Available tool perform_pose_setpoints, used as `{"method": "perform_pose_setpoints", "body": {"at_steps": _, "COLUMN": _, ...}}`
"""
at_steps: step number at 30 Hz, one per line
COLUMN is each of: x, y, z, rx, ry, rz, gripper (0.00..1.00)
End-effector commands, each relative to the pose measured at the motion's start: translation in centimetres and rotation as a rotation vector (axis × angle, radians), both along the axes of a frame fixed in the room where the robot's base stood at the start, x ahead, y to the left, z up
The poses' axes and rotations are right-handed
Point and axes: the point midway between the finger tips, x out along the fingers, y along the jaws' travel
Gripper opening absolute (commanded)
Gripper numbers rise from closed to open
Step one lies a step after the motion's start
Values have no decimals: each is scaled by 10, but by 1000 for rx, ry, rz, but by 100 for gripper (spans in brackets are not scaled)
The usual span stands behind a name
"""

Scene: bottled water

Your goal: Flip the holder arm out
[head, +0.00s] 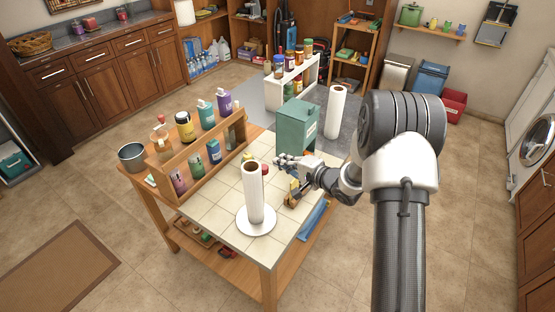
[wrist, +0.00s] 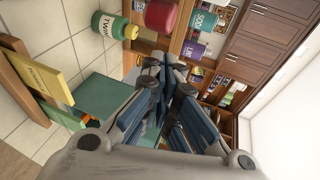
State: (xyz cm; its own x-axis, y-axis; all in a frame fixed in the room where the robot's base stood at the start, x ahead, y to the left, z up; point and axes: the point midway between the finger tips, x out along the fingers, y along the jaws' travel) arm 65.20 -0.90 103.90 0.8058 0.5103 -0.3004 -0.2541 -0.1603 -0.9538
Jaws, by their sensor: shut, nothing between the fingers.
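A white paper towel roll (head: 253,195) stands upright on a round white base (head: 257,222) on the tiled table in the head view. I cannot make out a separate holder arm in either view. My gripper (head: 279,160) is above the table, behind and to the right of this roll, in front of the teal box. It is shut and empty. In the wrist view my gripper's dark blue fingers (wrist: 165,72) are together, with a red cylinder (wrist: 160,15) beyond them. A second white roll (head: 335,112) stands behind, right of the teal box.
A teal box (head: 297,127) stands at the table's back right. A wooden rack (head: 205,153) with several bottles lines the left side. A green-and-yellow twine container (wrist: 112,25) and a yellow box (wrist: 45,78) show in the wrist view. The tabletop (head: 222,208) is clear left of the front roll.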

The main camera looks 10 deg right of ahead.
Motion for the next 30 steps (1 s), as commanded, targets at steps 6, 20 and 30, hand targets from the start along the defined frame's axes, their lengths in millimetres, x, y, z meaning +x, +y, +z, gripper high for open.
{"method": "perform_pose_setpoints", "body": {"at_steps": 6, "x": -39, "y": -27, "z": 15, "rx": 0, "ry": 0, "rz": -5, "gripper": 0}}
{"method": "perform_pose_setpoints", "body": {"at_steps": 20, "x": -71, "y": -45, "z": 27, "rx": -1, "ry": -2, "rz": 0, "gripper": 0}}
{"method": "perform_pose_setpoints", "body": {"at_steps": 30, "x": -77, "y": -35, "z": 26, "rx": 31, "ry": 2, "rz": -11, "gripper": 0}}
